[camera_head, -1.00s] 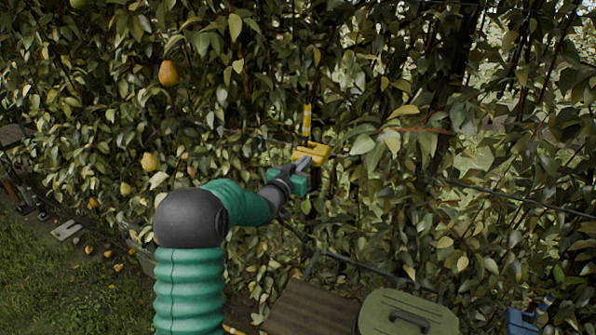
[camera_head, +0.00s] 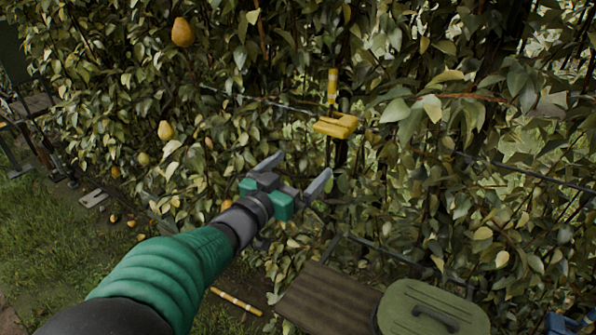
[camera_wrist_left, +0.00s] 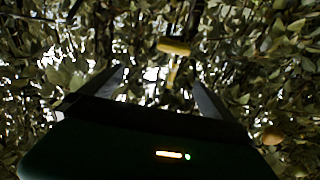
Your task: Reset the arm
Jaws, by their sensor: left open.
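My left arm comes in from the lower left in the head view, with a green sleeve and dark joints. Its left gripper (camera_head: 296,174) is open and empty, its two grey fingers spread apart in front of the foliage. In the left wrist view the two fingers of the left gripper (camera_wrist_left: 158,90) stand apart with nothing between them but background. A yellow bracket-like object (camera_head: 336,125) is in the hedge above and right of the gripper, apart from it. It also shows in the left wrist view (camera_wrist_left: 174,47). My right gripper is not in view.
Pears hang in the leaves, one at the upper left (camera_head: 183,32) and one lower (camera_head: 165,131). A brown board (camera_head: 325,298) and a green lid with a handle (camera_head: 432,312) are at the bottom. A yellow-striped stick (camera_head: 236,302) lies on the ground. Grass is free at left.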

